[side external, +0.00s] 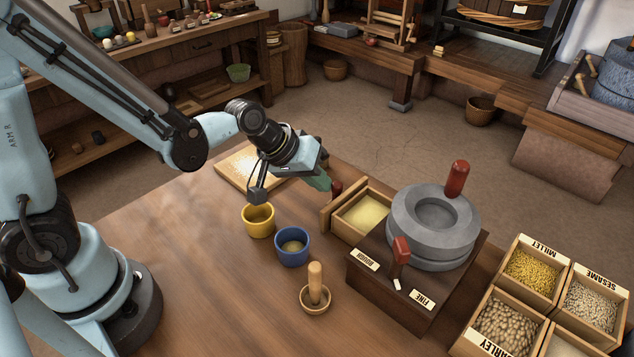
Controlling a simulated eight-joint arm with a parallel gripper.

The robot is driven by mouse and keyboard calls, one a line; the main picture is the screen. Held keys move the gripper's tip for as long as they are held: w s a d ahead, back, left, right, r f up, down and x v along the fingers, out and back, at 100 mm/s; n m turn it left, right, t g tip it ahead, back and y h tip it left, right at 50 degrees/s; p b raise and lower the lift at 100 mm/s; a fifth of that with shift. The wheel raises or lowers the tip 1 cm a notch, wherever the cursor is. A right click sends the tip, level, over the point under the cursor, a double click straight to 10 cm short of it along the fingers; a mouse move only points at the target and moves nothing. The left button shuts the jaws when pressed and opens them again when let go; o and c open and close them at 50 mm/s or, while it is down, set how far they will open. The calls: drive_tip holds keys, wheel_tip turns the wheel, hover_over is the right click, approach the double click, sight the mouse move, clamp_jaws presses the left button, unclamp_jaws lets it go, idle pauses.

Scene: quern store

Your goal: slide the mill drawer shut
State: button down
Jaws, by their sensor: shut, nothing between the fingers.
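The mill (432,222) is a grey round stone with a red handle on a dark wooden base (385,290). Its drawer (372,203) is pulled out at the upper left side and holds pale yellow meal (366,213). A dark red knob (336,188) shows at the drawer's outer front. My gripper (322,184) is shut, with its greenish fingers close beside the knob and the drawer front. I cannot tell whether they touch. The fingertips are partly hidden near the knob.
A yellow cup (258,220), a blue cup (292,246) and a small bowl with a wooden pestle (315,285) stand left of the mill. A flour board (238,172) lies behind my gripper. Grain boxes (531,275) stand at right. The front-left table (200,270) is clear.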

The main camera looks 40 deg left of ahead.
drive_tip(key=d, duration=0.9)
drive_tip(key=shift+d, duration=0.4)
drive_tip(key=a, duration=0.1)
drive_tip(key=s+a, duration=0.1)
drive_tip(key=a, duration=0.1)
drive_tip(key=s+a, duration=0.1)
drive_tip(key=shift+a+r, duration=0.2)
drive_tip(key=shift+r, duration=0.05)
drive_tip(key=shift+v, duration=0.85)
drive_tip(key=v, duration=0.8)
drive_tip(key=s+a+m+y, duration=0.2)
drive_tip(key=a+m+y, duration=0.1)
drive_tip(key=a, duration=0.7)
drive_tip(key=shift+s+a+r+m+t, duration=0.3)
drive_tip(key=shift+s+m, duration=0.1)
drive_tip(key=shift+m, duration=0.1)
